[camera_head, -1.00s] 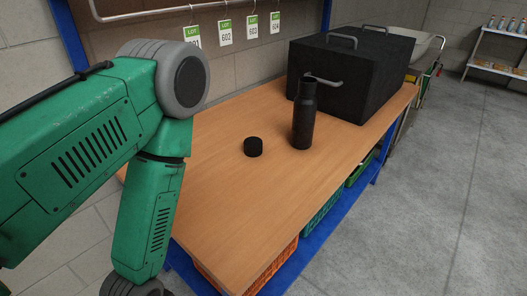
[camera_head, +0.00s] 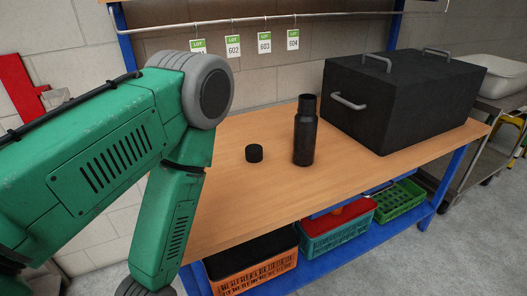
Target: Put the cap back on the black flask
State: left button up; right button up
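The black flask (camera_head: 304,134) stands upright and open-necked near the middle of the wooden bench (camera_head: 268,186). Its cap (camera_head: 254,153), a short black cylinder, sits on the bench a little to the left of the flask and apart from it. My green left arm fills the left of the view and bends down in front of the bench's left end. Its gripper is below the lower picture edge, out of sight. My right arm and gripper do not show.
A large black box (camera_head: 390,112) with grey handles stands on the bench right of the flask. Lot tags (camera_head: 233,47) hang from a rail behind. Orange (camera_head: 256,274), teal (camera_head: 338,235) and green (camera_head: 401,198) crates sit on the shelf below. Bench space around the cap is clear.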

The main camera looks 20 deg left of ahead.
aim_at(305, 121)
jog(key=i+l+u, duration=0.3)
jog(key=i+l, duration=0.15)
jog(key=l, duration=0.2)
jog(key=i+l+u, duration=0.3)
jog(key=l, duration=0.4)
jog(key=i, duration=0.05)
